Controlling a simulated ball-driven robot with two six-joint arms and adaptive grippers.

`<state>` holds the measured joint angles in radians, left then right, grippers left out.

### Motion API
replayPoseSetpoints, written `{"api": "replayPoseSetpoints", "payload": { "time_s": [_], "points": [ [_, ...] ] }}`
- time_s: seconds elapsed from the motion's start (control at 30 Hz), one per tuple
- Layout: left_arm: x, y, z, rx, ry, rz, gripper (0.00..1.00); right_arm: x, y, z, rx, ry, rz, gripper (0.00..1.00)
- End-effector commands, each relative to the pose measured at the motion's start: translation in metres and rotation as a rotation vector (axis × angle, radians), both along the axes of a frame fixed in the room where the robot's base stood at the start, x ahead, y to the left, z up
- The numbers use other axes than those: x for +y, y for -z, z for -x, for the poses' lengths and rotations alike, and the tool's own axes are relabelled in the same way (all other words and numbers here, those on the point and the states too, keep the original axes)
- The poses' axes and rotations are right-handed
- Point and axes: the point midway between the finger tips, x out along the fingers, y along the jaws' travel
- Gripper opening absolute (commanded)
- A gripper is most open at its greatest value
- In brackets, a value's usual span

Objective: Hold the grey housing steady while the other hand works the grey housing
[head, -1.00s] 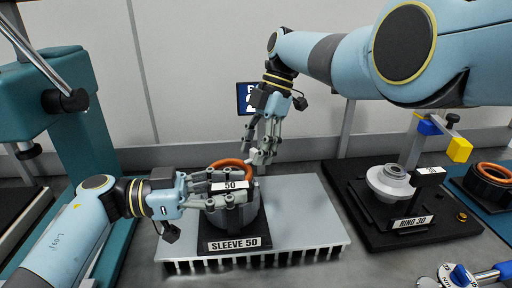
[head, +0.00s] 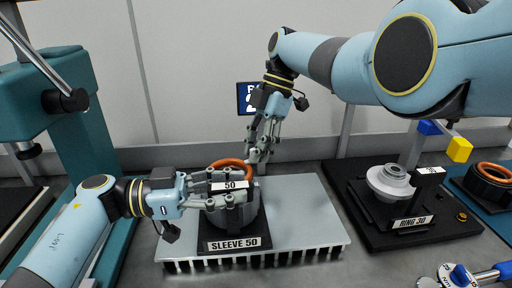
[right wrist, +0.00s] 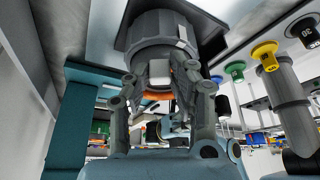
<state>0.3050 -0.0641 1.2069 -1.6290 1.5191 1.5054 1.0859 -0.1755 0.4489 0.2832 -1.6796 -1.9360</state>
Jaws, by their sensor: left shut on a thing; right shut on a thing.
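The grey housing (head: 253,216) stands upright in the black SLEEVE 50 holder (head: 207,243), with an orange ring (head: 232,162) in its top. My left gripper (head: 238,197) is shut on the housing from the left, its fingers across the front. My right gripper (head: 259,152) comes down from above at the back right edge of the housing and is shut; its contact is partly hidden there.
The holder sits on a light grey finned plate (head: 310,225). At the right, a RING 30 stand (head: 445,222) holds a pale ring part (head: 390,182). A teal press (head: 90,130) stands at the left. A blue-handled tool (head: 470,275) lies at the lower right.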

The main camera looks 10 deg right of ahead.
Motion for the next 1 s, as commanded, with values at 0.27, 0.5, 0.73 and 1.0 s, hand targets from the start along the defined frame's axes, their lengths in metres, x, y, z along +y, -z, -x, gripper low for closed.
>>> {"api": "replayPoseSetpoints", "payload": {
  "time_s": [0.27,0.5,0.73,1.0],
  "points": [
    [0.0,0.0,0.0,0.001,0.001,0.0,0.0,-0.001,0.001,0.001,-0.003,0.04,-0.001,0.0],
    [0.0,0.0,0.0,0.001,0.001,0.0,0.0,-0.004,0.001,0.009,-0.003,0.136,-0.001,0.0],
    [0.0,0.0,0.0,0.001,0.0,0.0,0.0,-0.008,0.001,0.02,-0.002,0.285,0.0,0.0],
    [0.0,0.0,0.0,0.001,-0.001,0.0,0.0,-0.009,0.001,0.031,0.002,0.435,0.001,0.0]
  ]
}}
